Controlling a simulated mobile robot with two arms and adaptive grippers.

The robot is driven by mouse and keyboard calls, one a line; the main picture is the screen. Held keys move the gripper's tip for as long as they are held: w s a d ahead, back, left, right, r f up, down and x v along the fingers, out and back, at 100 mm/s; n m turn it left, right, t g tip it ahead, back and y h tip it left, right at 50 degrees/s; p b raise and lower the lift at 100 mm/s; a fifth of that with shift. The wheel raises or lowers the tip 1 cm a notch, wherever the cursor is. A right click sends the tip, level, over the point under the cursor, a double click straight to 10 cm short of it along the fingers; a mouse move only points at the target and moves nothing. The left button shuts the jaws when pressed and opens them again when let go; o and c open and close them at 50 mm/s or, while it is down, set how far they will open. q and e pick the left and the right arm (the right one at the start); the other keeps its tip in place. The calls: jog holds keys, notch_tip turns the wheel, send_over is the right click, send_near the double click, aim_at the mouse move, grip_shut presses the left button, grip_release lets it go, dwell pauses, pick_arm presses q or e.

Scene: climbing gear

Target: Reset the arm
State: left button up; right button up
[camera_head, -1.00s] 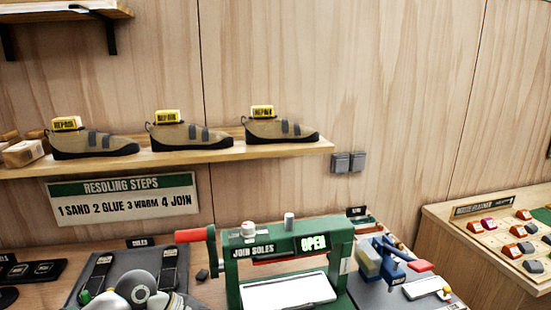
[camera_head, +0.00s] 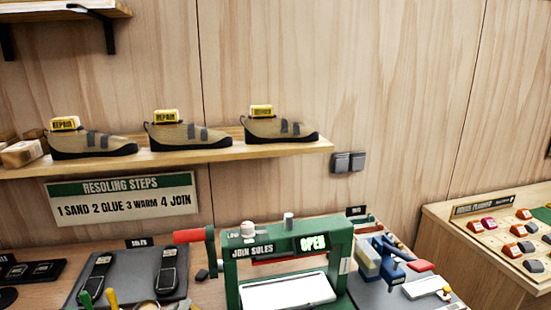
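Neither of my grippers shows in the head view, and no part of my arms can be made out in it. The green sole press (camera_head: 237,285) stands on the bench at the bottom middle, with a display reading OPEN. Its red crank handle (camera_head: 189,236) points left. A white plate (camera_head: 288,291) lies low within its frame. Two dark soles, one on the left (camera_head: 98,274) and one on the right (camera_head: 168,272), lie on a dark grey mat (camera_head: 133,267) left of the press.
A green handle (camera_head: 85,298) and a yellow handle (camera_head: 112,298) rise at the bottom edge. A blue clamp-like tool (camera_head: 386,258) stands right of the press. Three shoes with REPAIR tags, one in the middle (camera_head: 187,137), sit on a wall shelf (camera_head: 240,152). A hold board (camera_head: 480,230) is at right.

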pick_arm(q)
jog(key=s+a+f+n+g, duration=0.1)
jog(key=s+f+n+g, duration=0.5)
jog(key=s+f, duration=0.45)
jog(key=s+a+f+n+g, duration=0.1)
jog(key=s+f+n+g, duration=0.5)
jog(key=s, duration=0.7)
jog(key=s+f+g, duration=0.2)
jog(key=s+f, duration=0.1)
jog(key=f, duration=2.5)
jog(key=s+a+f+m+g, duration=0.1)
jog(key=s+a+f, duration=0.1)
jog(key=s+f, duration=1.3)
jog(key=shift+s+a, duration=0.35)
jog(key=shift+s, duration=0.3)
